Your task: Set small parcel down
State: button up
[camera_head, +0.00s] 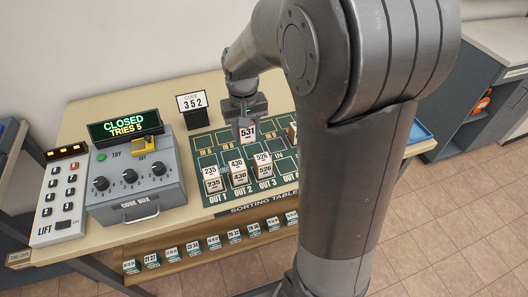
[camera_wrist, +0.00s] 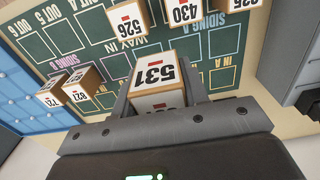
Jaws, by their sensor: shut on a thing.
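My gripper (camera_head: 247,122) is shut on a small parcel marked 531 (camera_head: 248,134), over the back middle of the green sorting board (camera_head: 203,146). In the wrist view, the parcel (camera_wrist: 155,74) sits between the fingers of my gripper (camera_wrist: 157,92), its label upside down in the picture. Its lower part is hidden, so I cannot tell whether it touches the board. Parcels marked 235 (camera_head: 212,180), 430 (camera_head: 237,172) and 526 (camera_head: 264,165) stand in front of it on the board.
In the wrist view, parcels 821 (camera_wrist: 82,92) and 721 (camera_wrist: 52,94) stand at the left. The code box (camera_head: 135,180) reads CLOSED, TRIES 5, beside the lift panel (camera_head: 64,200). My arm hides the board's right side in the head view.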

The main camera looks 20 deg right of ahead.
jog(key=s+d, duration=0.6)
jog(key=d, duration=0.3)
jog(key=s+d, duration=0.7)
jog(key=d, duration=0.2)
send_over(286, 167)
jog(key=f, duration=0.6)
jog(key=shift+d+f, duration=0.2)
jog(key=shift+f, duration=0.1)
jog(key=shift+a+f, duration=0.1)
jog(key=shift+f, duration=2)
jog(key=shift+f, duration=0.1)
jog(key=o, duration=1)
